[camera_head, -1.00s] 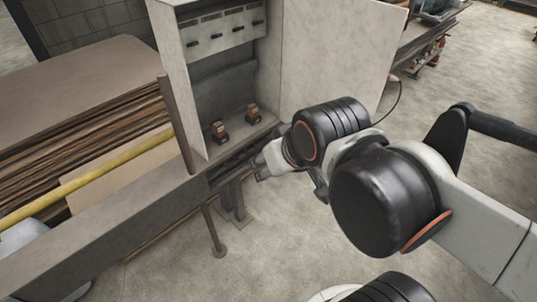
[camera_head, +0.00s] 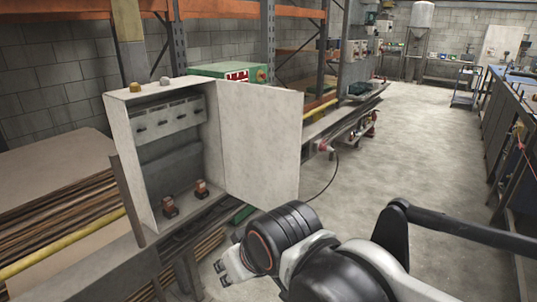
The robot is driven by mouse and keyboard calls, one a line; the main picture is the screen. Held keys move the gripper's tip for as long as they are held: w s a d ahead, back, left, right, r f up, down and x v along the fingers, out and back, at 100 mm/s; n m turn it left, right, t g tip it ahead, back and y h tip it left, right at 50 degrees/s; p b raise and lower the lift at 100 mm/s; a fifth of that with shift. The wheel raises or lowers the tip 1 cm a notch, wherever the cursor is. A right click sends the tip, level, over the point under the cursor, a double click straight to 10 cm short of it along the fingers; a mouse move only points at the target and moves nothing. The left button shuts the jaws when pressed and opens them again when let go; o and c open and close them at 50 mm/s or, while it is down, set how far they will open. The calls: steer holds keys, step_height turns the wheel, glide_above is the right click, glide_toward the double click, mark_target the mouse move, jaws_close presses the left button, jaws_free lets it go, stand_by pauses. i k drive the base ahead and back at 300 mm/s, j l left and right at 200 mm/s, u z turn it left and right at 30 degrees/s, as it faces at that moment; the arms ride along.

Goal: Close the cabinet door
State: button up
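The cabinet (camera_head: 130,155) is a pale grey metal box on the left, open at the front. Its door (camera_head: 262,138) is a flat pale panel, hinged on the right side and swung wide open. Inside are a row of dark switches and two small orange-and-black parts. My gripper (camera_head: 222,274) is at the end of my arm, below the cabinet and door in the picture and apart from both. Its fingers are small and partly behind the wrist; a gap shows between the tips and nothing is in it.
A long bench (camera_head: 110,278) runs under the cabinet, with stacked boards (camera_head: 55,210) and a yellow pipe (camera_head: 40,262) at left. A green machine (camera_head: 225,72) and orange shelving stand behind. A cable hangs right of the door. The concrete floor (camera_head: 420,150) at right is clear.

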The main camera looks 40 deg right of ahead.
mark_target(261, 125)
steer(key=l+u, duration=0.2)
steer(key=u, duration=1.3)
steer(key=k+l, duration=0.1)
steer(key=l, duration=0.45)
steer(key=k+l, duration=0.15)
steer(key=l, duration=0.35)
steer(key=k+l, duration=0.1)
steer(key=l, duration=0.45)
steer(key=k+l, duration=0.1)
steer(key=l, duration=0.45)
steer(key=k+l, duration=0.15)
steer(key=l, duration=0.35)
steer(key=k+l, duration=0.1)
steer(key=l, duration=0.45)
steer(key=k+l, duration=0.1)
steer(key=l, duration=0.45)
steer(key=k+l, duration=0.15)
steer(key=l, duration=0.35)
steer(key=k+l+z, duration=0.25)
steer(key=k, duration=0.15)
